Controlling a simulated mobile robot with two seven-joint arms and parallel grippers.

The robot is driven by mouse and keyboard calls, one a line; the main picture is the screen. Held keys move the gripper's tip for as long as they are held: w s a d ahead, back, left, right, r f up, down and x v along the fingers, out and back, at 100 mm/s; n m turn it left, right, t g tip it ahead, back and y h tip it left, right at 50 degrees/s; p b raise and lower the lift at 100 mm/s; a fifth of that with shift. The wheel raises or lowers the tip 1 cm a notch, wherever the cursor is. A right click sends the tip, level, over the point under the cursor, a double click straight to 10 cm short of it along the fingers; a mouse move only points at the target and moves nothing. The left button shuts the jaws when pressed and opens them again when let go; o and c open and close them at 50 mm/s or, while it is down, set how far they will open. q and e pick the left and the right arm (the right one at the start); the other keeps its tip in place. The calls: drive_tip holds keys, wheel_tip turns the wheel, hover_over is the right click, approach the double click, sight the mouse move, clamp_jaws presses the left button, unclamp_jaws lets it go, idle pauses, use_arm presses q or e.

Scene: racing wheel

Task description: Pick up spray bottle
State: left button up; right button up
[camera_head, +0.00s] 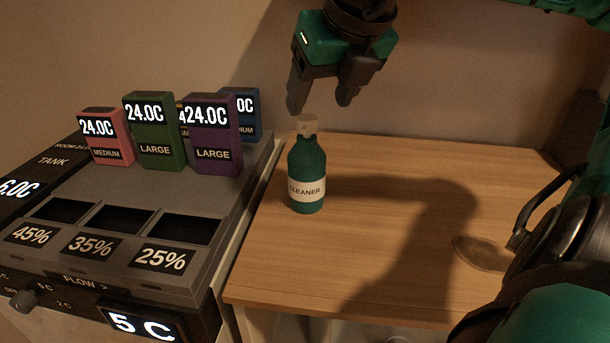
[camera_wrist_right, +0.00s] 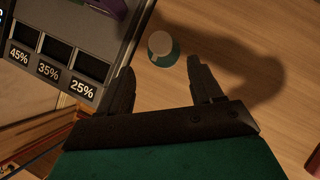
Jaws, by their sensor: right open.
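The spray bottle (camera_head: 307,175) is teal with a pale cap and a label reading CLEANER. It stands upright on the wooden table (camera_head: 400,240), near the table's left side. My right gripper (camera_head: 320,104) is open and empty, pointing down above the bottle's cap in the head view. In the right wrist view the bottle (camera_wrist_right: 162,48) shows from above, its pale cap just beyond and between the two spread fingertips (camera_wrist_right: 160,70). The fingers do not appear to touch it. My left gripper is not in view.
A grey machine (camera_head: 185,200) with percentage-labelled slots stands left of the table. Several coloured boxes, including a green one (camera_head: 153,132) and a purple one (camera_head: 213,135), stand on it. The wall is behind the table. The table's middle is clear apart from shadow.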

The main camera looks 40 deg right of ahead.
sight(308, 118)
drive_tip(key=x, duration=0.8)
drive_tip(key=shift+w+d+r, duration=0.2)
drive_tip(key=shift+w+d, duration=0.1)
drive_tip(key=shift+w, duration=0.1)
clamp_jaws()
